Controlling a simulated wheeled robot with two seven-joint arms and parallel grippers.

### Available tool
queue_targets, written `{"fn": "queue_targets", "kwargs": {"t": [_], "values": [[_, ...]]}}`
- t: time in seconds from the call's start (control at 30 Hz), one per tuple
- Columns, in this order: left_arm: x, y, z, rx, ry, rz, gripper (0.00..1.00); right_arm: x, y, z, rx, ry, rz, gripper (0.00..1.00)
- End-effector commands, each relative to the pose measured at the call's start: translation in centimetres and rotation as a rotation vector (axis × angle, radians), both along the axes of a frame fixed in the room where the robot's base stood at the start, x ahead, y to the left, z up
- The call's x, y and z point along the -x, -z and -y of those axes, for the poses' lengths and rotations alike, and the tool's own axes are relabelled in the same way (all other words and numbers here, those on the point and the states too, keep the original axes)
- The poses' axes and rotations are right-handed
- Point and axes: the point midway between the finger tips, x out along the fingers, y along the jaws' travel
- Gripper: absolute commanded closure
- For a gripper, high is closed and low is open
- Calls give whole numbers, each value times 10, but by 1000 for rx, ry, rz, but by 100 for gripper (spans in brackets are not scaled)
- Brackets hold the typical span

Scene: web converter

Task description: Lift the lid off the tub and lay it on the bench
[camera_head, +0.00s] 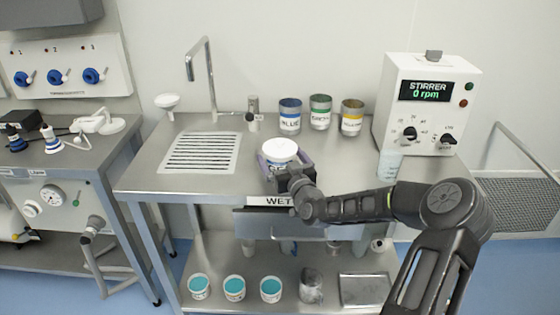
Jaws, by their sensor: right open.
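A small tub with a round white lid (279,149) stands on the steel bench (222,188), near its front edge and above the WET label. My right arm reaches in from the lower right. My right gripper (282,163) is open, with its fingers at either side of the tub. Its dark body hides the front of the tub, so I cannot tell whether the fingers touch it. The lid looks level on top of the tub. My left gripper is not in view.
Blue, green and yellow labelled tins (320,112) stand at the back. A stirrer unit (427,105) stands at the right, with a clear beaker (389,164) before it. A tap (208,80) and drain grille (201,152) are left of the tub. Bare bench lies between.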

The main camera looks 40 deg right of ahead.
Motion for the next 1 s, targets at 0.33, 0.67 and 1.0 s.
{"fn": "queue_targets", "kwargs": {"t": [0.33,0.67,1.0], "values": [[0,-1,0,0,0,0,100,-9,0,2,0,-1,-1,0],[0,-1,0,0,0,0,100,-9,0,2,0,-1,-1,0],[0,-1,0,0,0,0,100,-9,0,2,0,-1,-1,25]]}}
